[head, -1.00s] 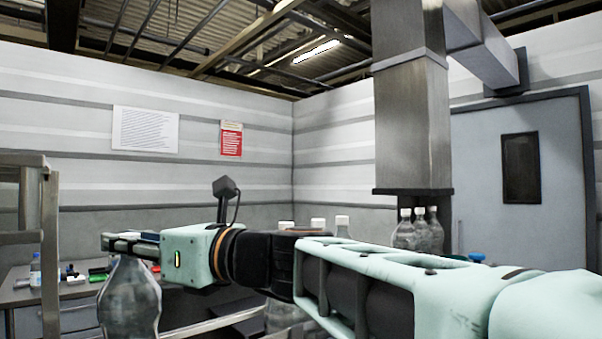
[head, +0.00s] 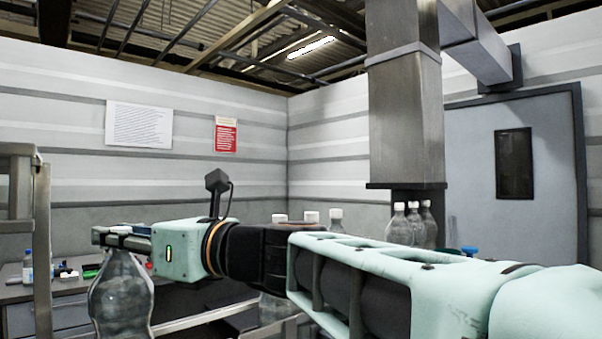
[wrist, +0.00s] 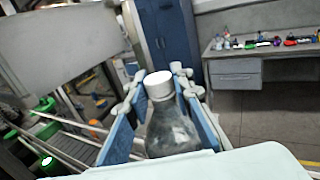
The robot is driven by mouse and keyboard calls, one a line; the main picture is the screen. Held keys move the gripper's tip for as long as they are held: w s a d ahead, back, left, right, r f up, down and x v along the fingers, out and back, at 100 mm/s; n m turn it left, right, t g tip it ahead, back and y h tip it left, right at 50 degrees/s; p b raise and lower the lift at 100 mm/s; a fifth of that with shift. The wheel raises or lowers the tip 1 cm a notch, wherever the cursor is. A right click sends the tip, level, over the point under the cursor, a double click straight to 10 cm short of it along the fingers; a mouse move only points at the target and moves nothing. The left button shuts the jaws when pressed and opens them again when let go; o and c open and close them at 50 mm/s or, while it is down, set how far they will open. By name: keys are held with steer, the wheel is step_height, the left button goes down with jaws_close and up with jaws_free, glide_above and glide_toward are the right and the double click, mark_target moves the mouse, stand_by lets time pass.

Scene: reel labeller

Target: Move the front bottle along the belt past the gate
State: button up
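A clear bottle with a white cap (wrist: 160,86) stands upright between the two fingers of my gripper (wrist: 156,82) in the wrist view. In the head view my gripper (head: 122,233) is at the left, over the top of this bottle (head: 122,296). More clear bottles (head: 272,308) with white caps show behind my arm. The belt and the gate cannot be made out clearly.
Several clear bottles (head: 413,228) stand by the large metal column (head: 405,120) at the right. A workbench (wrist: 265,68) with small items lies at the wrist view's upper right. Metal rails (wrist: 75,140) and green objects are at its left. A metal frame (head: 42,240) stands at the head view's left.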

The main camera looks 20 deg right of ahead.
steer(key=o, duration=0.5)
steer(key=shift+s+r, duration=0.2)
